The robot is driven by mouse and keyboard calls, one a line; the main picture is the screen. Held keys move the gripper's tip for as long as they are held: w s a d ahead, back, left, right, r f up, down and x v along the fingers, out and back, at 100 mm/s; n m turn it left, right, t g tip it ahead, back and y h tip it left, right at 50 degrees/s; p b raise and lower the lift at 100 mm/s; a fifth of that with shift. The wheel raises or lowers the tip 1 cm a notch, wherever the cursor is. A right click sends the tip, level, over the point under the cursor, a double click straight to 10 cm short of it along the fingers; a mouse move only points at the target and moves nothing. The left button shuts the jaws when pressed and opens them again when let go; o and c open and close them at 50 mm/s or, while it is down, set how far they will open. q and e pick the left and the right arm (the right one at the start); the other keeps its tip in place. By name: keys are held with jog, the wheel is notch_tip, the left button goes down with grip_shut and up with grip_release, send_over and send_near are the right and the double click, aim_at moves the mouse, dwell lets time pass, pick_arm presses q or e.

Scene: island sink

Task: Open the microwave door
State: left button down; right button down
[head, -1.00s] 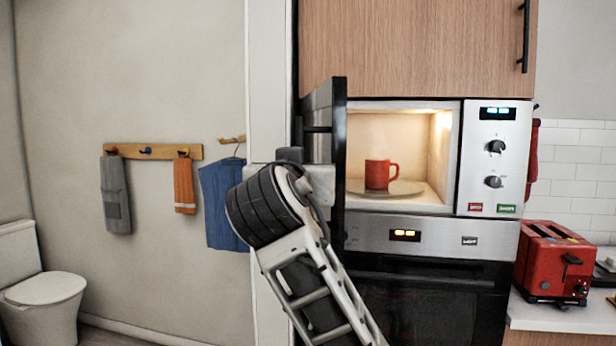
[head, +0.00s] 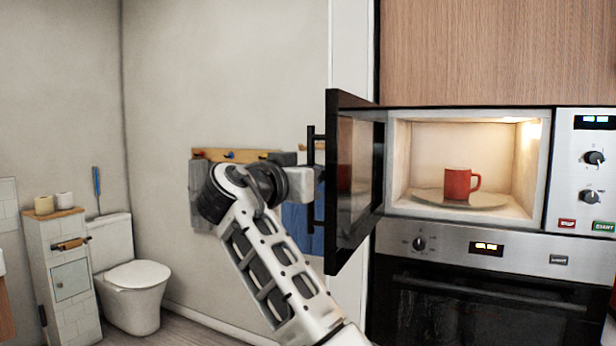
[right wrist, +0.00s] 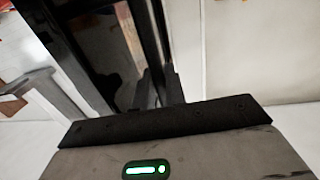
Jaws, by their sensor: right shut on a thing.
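The microwave door (head: 358,200) stands wide open, swung out on the left side of the lit microwave cavity (head: 470,150). Its dark glass inner face is in view. The black door handle (head: 311,150) is on the door's outer side. My right gripper (head: 308,181) is shut on the handle; the wrist link partly covers the grip in the head view. In the right wrist view the dark door (right wrist: 95,45) stands beyond the fingers (right wrist: 158,92). A red mug (head: 459,184) stands on the glass plate (head: 425,196) inside. My left gripper is not in view.
The control panel (head: 590,170) is right of the cavity, and an oven (head: 480,300) is below. Wooden cabinets (head: 490,50) are above. Towels hang on a wall rack (head: 205,153) behind my arm.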

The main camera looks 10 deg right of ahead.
jog(key=shift+d+r, duration=0.15)
jog(key=c, duration=1.8)
grip_release()
jog(key=shift+w+d, duration=0.1)
jog(key=shift+d, duration=0.05)
